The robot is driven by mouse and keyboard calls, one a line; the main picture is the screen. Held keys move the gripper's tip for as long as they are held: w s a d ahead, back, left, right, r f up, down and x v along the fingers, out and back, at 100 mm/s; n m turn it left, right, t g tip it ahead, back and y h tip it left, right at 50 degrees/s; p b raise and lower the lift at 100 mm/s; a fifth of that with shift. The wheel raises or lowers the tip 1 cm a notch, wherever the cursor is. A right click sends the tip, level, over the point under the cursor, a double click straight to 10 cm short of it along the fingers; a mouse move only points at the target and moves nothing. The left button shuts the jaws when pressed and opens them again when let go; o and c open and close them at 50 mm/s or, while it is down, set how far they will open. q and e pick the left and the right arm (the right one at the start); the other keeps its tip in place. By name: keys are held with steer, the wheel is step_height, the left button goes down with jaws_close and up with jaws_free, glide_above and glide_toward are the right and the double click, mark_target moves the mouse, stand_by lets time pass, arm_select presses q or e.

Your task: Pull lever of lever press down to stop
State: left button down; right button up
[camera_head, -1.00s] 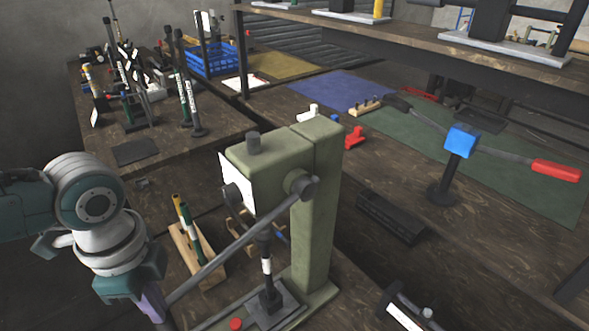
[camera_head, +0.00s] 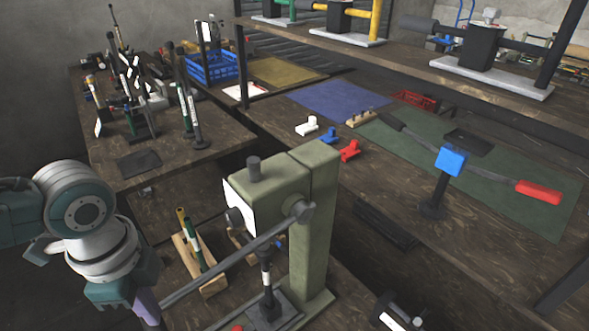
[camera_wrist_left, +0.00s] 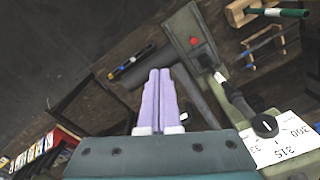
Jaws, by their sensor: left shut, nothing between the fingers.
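The lever press (camera_head: 315,225) is a green column with a square head, standing on the bench in the lower middle of the head view. Its grey lever (camera_head: 225,262) slopes from the pivot on the head down to the left. My left gripper (camera_head: 148,308) is at the lever's lower left end, with its purple fingers pointing down. In the left wrist view the fingers (camera_wrist_left: 160,95) are shut together, with nothing visible between them. They overlap the lever's line in the head view; whether they touch it I cannot tell. The lever's far end is hidden by the gripper. My right gripper is not in view.
A wooden rack (camera_head: 200,260) with tools stands behind the lever. A press with a blue head (camera_head: 451,160) and a red-handled lever stands on the right bench. A blue crate (camera_head: 211,64) and several upright tools are at the back left. A shelf (camera_head: 420,65) spans the upper right.

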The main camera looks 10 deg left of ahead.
arm_select(q)
step_height(320, 180, up, 6)
steer(key=p, duration=0.6)
steer(key=shift+s+a+r, duration=0.1)
steer(key=shift+s+a, duration=0.05)
steer(key=w+d+r+p, duration=0.2)
steer(key=r+p, duration=0.6)
steer(key=r, duration=0.2)
steer(key=w+d+r+p, duration=0.2)
steer(key=w+r+p, duration=0.1)
steer(key=r+p, duration=0.5)
step_height(320, 180, up, 3)
steer(key=shift+d+r+p, duration=0.1)
steer(key=shift+d+p, duration=0.05)
steer(key=shift+p, duration=0.25)
stand_by(0.5)
